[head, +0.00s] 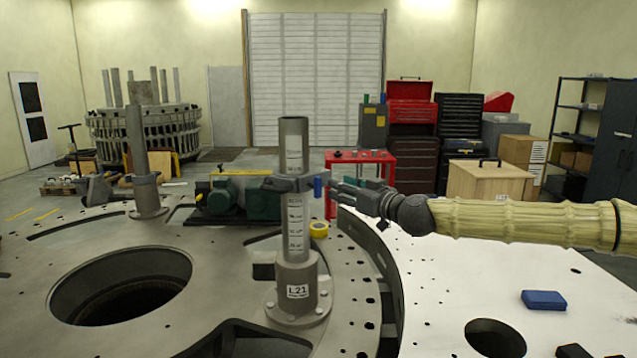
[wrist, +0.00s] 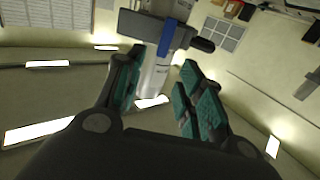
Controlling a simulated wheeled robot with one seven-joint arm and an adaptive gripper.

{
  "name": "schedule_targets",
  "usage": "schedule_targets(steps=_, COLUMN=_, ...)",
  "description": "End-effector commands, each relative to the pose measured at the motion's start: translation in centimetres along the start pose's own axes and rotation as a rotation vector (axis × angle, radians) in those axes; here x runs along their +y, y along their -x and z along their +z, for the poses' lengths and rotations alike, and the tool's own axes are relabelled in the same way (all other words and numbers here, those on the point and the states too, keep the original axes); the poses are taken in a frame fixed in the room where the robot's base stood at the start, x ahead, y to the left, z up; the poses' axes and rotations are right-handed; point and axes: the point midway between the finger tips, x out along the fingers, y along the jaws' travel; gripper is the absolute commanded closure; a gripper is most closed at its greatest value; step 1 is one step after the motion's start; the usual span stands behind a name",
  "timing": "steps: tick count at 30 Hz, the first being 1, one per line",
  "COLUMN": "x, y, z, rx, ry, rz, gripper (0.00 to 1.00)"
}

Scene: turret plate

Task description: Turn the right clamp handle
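The right clamp (head: 288,183) is a grey collar around the upright grey post (head: 295,225) labelled L21. Its blue handle (head: 318,187) sticks out on the right side of the collar. My gripper (head: 340,190) comes in from the right, with its fingertips a short way right of the blue handle. In the wrist view the gripper (wrist: 162,62) is open, with teal pads apart and nothing between them. The blue handle (wrist: 168,38) and dark clamp (wrist: 143,25) show just beyond the fingertips. Whether a finger touches the handle cannot be told.
A second post (head: 137,150) with a clamp stands at the left. The round metal plate (head: 215,290) has a large hole at left. A yellow tape roll (head: 319,229) lies near the right post. A blue box (head: 543,300) lies on the white surface at right.

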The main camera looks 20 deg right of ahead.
Motion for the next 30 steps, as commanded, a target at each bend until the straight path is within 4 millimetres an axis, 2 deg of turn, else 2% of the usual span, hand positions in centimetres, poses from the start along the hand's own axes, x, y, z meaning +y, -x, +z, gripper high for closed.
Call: schedule_targets(steps=30, x=0.0, y=-8.8, z=0.0, rx=-0.002, ry=-0.001, rz=0.001, gripper=0.62)
